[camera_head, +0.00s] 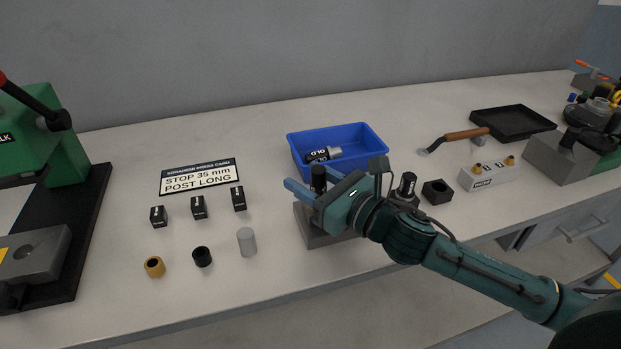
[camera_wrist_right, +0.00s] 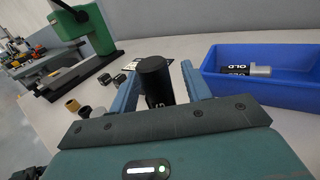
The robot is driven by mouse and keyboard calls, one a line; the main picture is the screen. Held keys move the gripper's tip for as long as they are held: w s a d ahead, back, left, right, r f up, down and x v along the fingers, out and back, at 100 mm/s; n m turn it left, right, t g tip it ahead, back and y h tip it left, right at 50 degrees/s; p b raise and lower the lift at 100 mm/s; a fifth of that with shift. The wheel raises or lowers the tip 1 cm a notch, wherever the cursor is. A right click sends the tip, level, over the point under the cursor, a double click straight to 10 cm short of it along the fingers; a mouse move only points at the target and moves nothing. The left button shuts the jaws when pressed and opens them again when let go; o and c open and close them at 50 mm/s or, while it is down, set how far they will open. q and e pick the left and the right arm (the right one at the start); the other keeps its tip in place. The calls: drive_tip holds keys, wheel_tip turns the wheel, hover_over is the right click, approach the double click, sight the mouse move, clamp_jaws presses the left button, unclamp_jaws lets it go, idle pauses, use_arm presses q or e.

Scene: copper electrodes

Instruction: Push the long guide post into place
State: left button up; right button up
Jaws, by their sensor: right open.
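A black post (camera_head: 319,179) stands upright over a grey metal block (camera_head: 313,235). It also shows in the right wrist view (camera_wrist_right: 155,80), with light lettering on its side. My right gripper (camera_head: 305,177) is open, with its two blue fingers on either side of this post; in the wrist view a gap shows beside the post. The post's lower end and part of the block are hidden behind my gripper. I cannot tell how deep the post sits, or whether it is the long one. My left gripper is not in view.
A blue bin (camera_head: 298,151) behind the gripper holds a post marked OLD (camera_head: 323,155). A sign (camera_head: 199,177) reads STOP 35 mm, POST LONG. Small black blocks, bushings and a grey cylinder (camera_head: 247,242) stand at left. A green press (camera_head: 60,150) is far left.

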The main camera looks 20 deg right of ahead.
drive_tip(key=shift+f, duration=0.1)
use_arm(q)
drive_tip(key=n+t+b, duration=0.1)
drive_tip(key=b, duration=0.2)
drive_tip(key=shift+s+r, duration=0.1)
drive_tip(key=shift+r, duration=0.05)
use_arm(e)
drive_tip(key=v, duration=1.3)
drive_tip(key=shift+s, duration=0.1)
